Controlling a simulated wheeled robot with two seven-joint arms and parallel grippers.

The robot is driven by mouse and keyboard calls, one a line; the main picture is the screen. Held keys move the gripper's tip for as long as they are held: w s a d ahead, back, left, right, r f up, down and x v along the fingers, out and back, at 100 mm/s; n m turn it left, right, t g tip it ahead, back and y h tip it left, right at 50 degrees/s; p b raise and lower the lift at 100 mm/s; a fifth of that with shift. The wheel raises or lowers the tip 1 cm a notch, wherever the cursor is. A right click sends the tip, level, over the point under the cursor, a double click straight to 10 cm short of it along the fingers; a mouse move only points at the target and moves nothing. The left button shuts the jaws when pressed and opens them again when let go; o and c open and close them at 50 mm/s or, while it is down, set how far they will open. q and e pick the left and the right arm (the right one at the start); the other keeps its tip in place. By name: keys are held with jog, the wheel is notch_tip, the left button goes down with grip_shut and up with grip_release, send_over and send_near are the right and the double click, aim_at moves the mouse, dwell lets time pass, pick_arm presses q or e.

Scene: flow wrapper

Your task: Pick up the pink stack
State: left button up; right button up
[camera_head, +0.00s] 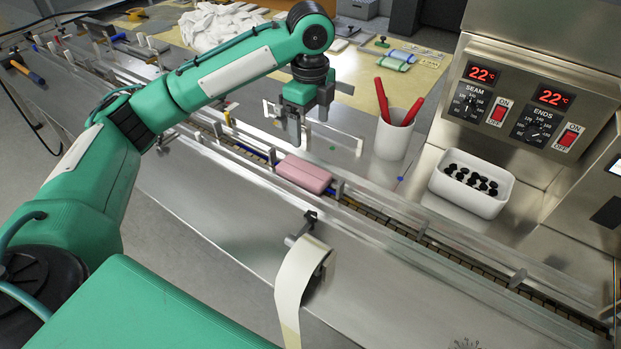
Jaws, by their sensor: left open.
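The pink stack (304,174) lies on the conveyor channel, between its metal side rails. My left gripper (309,124) hangs above and behind the stack, pointing down, with its fingers apart and nothing between them. It does not touch the stack. My right gripper is not in view.
The conveyor (380,217) runs from upper left to lower right between thin guide rails. A white cup with red-handled tools (392,137) and a white bin of black pieces (471,184) stand to the right. A paper roll (302,270) hangs in front. The control panel (528,100) rises at right.

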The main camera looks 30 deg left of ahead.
aim_at(309, 173)
pick_arm(q)
notch_tip(309, 173, down, 14)
jog(key=shift+a+r, duration=0.15)
dwell(0.5)
jog(key=shift+s, duration=0.1)
jog(key=c, duration=1.1)
